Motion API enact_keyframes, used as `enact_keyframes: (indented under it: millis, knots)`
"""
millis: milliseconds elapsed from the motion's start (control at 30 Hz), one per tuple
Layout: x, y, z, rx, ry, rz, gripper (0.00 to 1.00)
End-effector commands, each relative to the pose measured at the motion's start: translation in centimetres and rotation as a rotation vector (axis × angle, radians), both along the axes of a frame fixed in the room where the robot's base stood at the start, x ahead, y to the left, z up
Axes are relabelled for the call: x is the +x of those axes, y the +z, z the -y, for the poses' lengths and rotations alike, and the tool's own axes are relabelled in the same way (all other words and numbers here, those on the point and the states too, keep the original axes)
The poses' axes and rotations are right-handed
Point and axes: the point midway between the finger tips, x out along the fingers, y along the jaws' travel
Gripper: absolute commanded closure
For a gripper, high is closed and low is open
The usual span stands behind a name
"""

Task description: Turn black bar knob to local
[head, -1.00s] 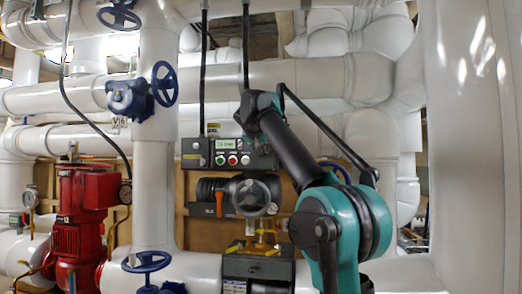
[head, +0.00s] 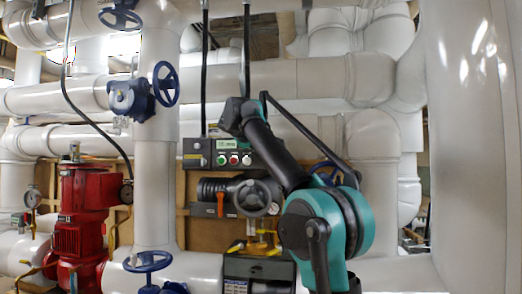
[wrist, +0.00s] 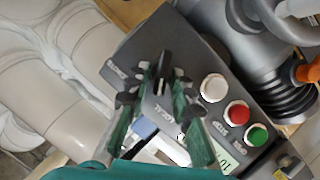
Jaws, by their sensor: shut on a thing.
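The black bar knob (wrist: 164,67) is on the dark grey control panel (wrist: 190,65) in the wrist view, with its bar running roughly up and down in the picture. My gripper (wrist: 154,88) has its green and black fingers on either side of the bar and is shut on it. Printed labels sit on the panel to the left of the knob and below it; the lower one appears to read LOCAL. Which label the bar points to is unclear. In the head view the control panel (head: 240,162) shows behind my arm, but the knob and fingertips are hidden.
White (wrist: 213,88), red (wrist: 237,112) and green (wrist: 257,135) buttons sit close to the right of my gripper. Below the panel is a valve handwheel (head: 253,196) with an orange lever (head: 220,204) beside it. Large white pipes (head: 155,195) surround the panel.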

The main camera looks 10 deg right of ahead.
Motion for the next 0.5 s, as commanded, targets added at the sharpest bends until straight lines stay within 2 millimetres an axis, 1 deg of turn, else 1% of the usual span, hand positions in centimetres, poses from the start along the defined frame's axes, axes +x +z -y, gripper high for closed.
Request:
enact_keyframes:
  millis: [200,500]
  knots:
    - [0.19,-0.17,-0.18,-0.182,0.0,-0.057,1.0]
    - [0.23,-0.34,-0.3,-0.361,0.0,-0.115,1.0]
